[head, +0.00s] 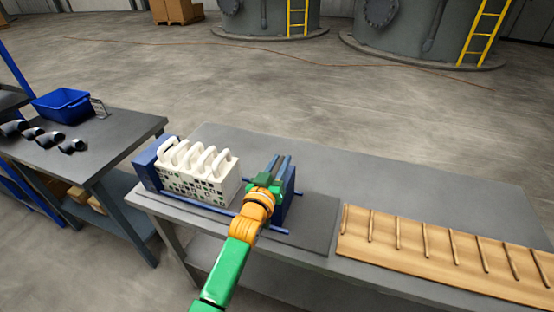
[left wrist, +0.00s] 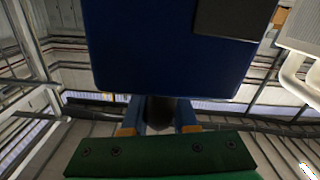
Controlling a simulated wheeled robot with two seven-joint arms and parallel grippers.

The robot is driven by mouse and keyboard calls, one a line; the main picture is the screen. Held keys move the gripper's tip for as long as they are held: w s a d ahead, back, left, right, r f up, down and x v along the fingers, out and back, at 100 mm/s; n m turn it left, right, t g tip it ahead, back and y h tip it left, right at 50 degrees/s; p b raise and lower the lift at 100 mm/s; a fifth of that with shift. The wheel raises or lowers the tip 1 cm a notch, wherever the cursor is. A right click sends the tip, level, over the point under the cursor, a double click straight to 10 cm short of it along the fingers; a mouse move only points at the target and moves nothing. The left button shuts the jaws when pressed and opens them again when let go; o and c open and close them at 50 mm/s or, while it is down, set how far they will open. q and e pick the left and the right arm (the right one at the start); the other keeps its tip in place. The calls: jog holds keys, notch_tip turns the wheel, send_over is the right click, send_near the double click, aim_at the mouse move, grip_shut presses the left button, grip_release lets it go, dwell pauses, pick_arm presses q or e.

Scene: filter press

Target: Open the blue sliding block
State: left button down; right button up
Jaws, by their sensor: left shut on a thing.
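The blue sliding block (head: 288,196) is at the right end of the filter press on the bench. It stands apart from the white filter plates (head: 200,176), with a gap between them. My left gripper (head: 279,162) is at the block, its green and orange wrist hiding part of it. In the left wrist view the block's blue face (left wrist: 165,50) fills the top middle. A dark round handle (left wrist: 158,112) sits between my finger pads, and the gripper is shut on it. My right gripper is not in view.
A blue end block (head: 146,170) stands left of the plates. Blue rails (head: 190,204) run along the press. A wooden rack (head: 440,250) with several slats lies to the right on the grey bench. A side table (head: 110,135) at left holds a blue bin (head: 62,106) and dark pipe pieces.

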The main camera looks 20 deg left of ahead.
pick_arm(q)
jog(key=shift+d+r, duration=0.1)
jog(key=shift+d, duration=0.55)
jog(key=shift+a, duration=0.5)
jog(key=c, duration=1.1)
grip_release()
jog(key=shift+a, duration=0.35)
jog(key=o, duration=0.3)
jog(key=shift+a, duration=0.15)
jog(key=shift+o, duration=0.4)
jog(key=shift+d, duration=0.3)
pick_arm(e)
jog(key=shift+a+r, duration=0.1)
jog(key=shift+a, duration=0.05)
pick_arm(q)
jog(key=s, duration=0.7)
jog(key=shift+a, duration=0.1)
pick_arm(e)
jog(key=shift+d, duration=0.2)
